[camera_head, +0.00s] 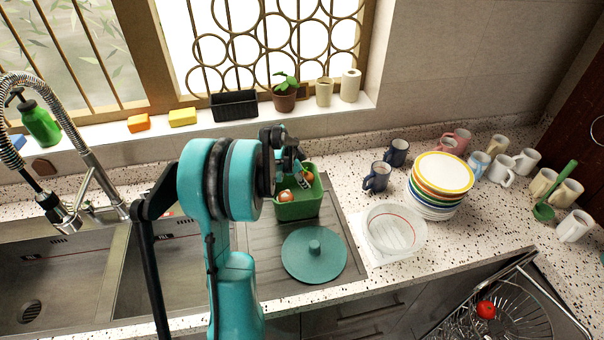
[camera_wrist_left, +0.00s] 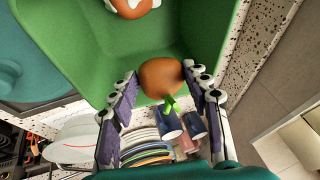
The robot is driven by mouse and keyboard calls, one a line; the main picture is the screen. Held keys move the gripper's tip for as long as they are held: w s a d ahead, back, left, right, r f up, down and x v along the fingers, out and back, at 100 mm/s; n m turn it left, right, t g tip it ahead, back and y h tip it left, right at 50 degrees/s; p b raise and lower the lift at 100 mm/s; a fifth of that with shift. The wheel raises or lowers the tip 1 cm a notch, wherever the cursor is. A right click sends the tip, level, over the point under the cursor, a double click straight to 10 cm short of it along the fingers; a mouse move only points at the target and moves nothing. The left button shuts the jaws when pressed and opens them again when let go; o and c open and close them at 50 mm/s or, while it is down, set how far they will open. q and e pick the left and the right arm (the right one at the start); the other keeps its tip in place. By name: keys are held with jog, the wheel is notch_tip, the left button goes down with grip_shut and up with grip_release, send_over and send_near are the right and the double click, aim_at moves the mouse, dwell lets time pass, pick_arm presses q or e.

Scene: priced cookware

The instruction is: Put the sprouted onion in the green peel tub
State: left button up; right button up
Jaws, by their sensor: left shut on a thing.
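The sprouted onion (camera_wrist_left: 160,78) is brown and round with a short green sprout (camera_wrist_left: 168,103). My left gripper (camera_wrist_left: 163,86) is shut on it, one finger on each side. The green peel tub (camera_head: 300,211) stands on the ridged drainer right of the sink, and its green wall (camera_wrist_left: 60,30) fills much of the left wrist view. The gripper (camera_head: 303,181) and onion are at the tub's opening; how deep I cannot tell. A brown and white piece (camera_wrist_left: 132,6) lies in the tub, also visible in the head view (camera_head: 285,196). My right gripper is not in view.
A round teal lid (camera_head: 314,262) lies in front of the tub. A clear bowl (camera_head: 394,232), stacked plates (camera_head: 441,180) and several mugs (camera_head: 377,177) stand to the right. The sill behind holds a potted plant (camera_head: 285,98) and a black planter (camera_head: 234,106).

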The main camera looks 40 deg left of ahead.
pick_arm(q)
jog(key=b, duration=0.5)
send_near(302, 192)
jog(key=d+f, duration=0.2)
jog(key=f, duration=0.1)
jog(key=w+d+f, duration=0.1)
jog(key=shift+w+f, duration=0.1)
jog(key=shift+f, duration=0.15)
jog(key=o, duration=2)
jog(key=shift+o, duration=0.2)
jog(key=shift+r, duration=0.1)
notch_tip(302, 192, up, 11)
jog(key=p, duration=0.7)
